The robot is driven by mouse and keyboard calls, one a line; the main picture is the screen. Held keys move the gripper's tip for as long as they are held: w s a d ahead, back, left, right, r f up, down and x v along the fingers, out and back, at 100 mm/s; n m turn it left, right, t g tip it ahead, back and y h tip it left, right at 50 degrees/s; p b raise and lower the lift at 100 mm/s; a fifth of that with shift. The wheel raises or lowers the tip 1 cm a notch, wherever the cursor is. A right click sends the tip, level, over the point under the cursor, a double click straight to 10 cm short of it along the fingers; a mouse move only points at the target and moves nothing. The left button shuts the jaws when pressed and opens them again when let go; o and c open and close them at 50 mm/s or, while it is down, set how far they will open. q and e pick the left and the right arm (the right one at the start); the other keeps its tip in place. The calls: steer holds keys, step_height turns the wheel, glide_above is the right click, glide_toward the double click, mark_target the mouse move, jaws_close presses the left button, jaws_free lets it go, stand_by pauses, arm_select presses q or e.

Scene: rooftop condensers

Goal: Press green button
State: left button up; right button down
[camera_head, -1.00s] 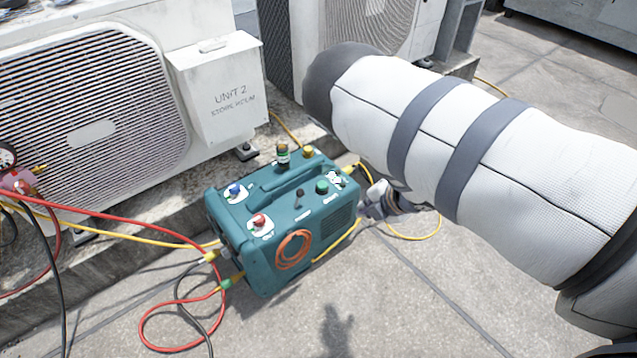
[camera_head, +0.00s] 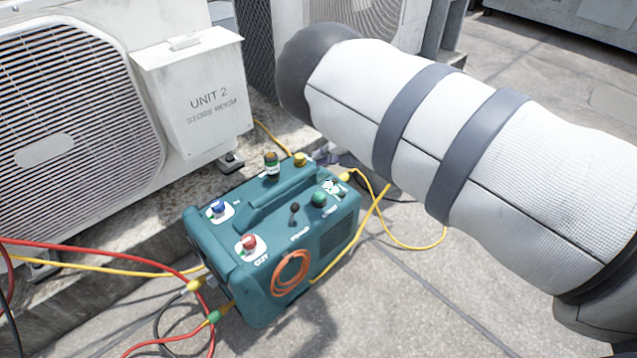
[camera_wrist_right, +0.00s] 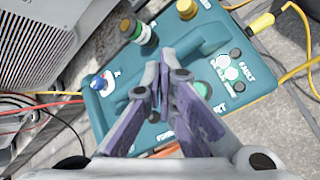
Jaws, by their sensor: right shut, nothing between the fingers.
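The teal machine (camera_head: 262,285) stands on the concrete. Its green button (camera_head: 319,198) is on the right part of the top, beside a small dark lever. In the right wrist view the green button (camera_wrist_right: 202,89) is partly hidden behind a finger. My right gripper (camera_wrist_right: 158,78) is shut and empty, above the machine's top in that view. In the head view, only a small part of my right gripper (camera_head: 325,157) shows, near the yellow knob; my arm hides the rest. I cannot tell its height over the top. My left gripper is not in view.
The machine's top also has a red button (camera_head: 250,242), a blue knob (camera_head: 218,207), a yellow knob (camera_head: 300,159) and a carry handle. Red and yellow hoses (camera_head: 110,267) run left. White condenser units stand behind, one with a grey-white box (camera_head: 195,95). Open concrete lies at front right.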

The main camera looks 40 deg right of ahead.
steer(key=b, duration=0.6)
glide_above(322, 195)
step_height(322, 195, down, 7)
steer(key=shift+w+f, duration=0.1)
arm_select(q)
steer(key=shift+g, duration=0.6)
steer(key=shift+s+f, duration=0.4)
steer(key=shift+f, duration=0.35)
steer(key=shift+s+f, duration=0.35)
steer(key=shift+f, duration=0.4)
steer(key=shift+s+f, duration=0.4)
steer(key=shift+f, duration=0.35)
arm_select(e)
steer(key=shift+f, duration=0.75)
steer(key=shift+f, duration=0.15)
steer(key=shift+f, duration=0.3)
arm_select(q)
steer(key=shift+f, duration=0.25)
arm_select(e)
steer(key=shift+f, duration=0.85)
steer(key=shift+r, duration=0.1)
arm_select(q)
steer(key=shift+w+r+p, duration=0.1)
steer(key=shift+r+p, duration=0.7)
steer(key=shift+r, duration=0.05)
arm_select(e)
steer(key=shift+r, duration=1.15)
